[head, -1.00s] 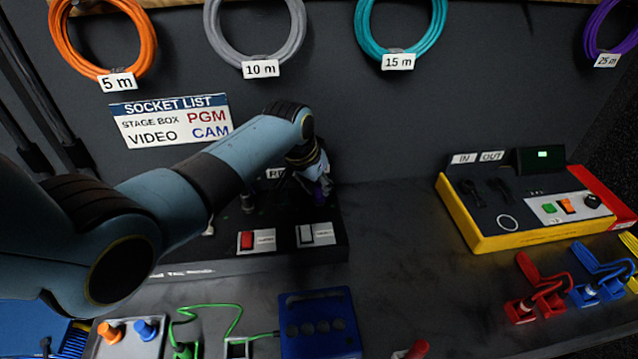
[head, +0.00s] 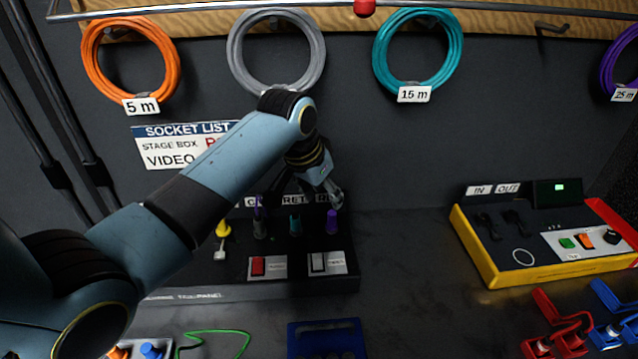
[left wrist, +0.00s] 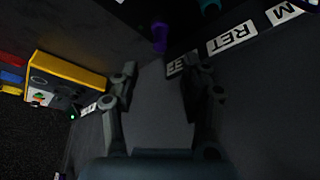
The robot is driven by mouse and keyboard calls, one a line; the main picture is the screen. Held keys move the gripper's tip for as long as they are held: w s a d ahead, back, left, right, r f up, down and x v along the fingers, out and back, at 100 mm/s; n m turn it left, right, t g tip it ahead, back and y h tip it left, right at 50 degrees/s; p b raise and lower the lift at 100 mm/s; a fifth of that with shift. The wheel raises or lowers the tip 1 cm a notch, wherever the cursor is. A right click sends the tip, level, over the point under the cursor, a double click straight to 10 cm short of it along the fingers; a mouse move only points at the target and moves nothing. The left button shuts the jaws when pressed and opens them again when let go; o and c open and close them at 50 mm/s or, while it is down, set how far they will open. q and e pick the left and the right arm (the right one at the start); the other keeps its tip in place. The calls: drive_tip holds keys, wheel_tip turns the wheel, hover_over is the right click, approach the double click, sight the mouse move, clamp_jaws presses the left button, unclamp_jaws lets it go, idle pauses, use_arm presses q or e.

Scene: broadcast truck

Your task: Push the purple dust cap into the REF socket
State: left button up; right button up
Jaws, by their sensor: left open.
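The purple dust cap (head: 332,221) stands upright at the right end of the socket row on the dark panel, by a partly hidden label that begins with R. It also shows in the left wrist view (left wrist: 160,38), beside the label next to RET. I cannot tell how deep it sits in the REF socket, which it hides. My left gripper (head: 331,197) is just above and behind the cap, apart from it. In the left wrist view the gripper (left wrist: 160,78) has its fingers spread with nothing between them. My right gripper is not in view.
A teal cap (head: 295,222) stands left of the purple one, and a grey socket piece (head: 260,228) further left. A yellow-edged box (head: 490,262) stands right, with clear bench between.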

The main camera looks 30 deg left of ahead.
use_arm(q)
drive_tip(key=shift+v, duration=1.85)
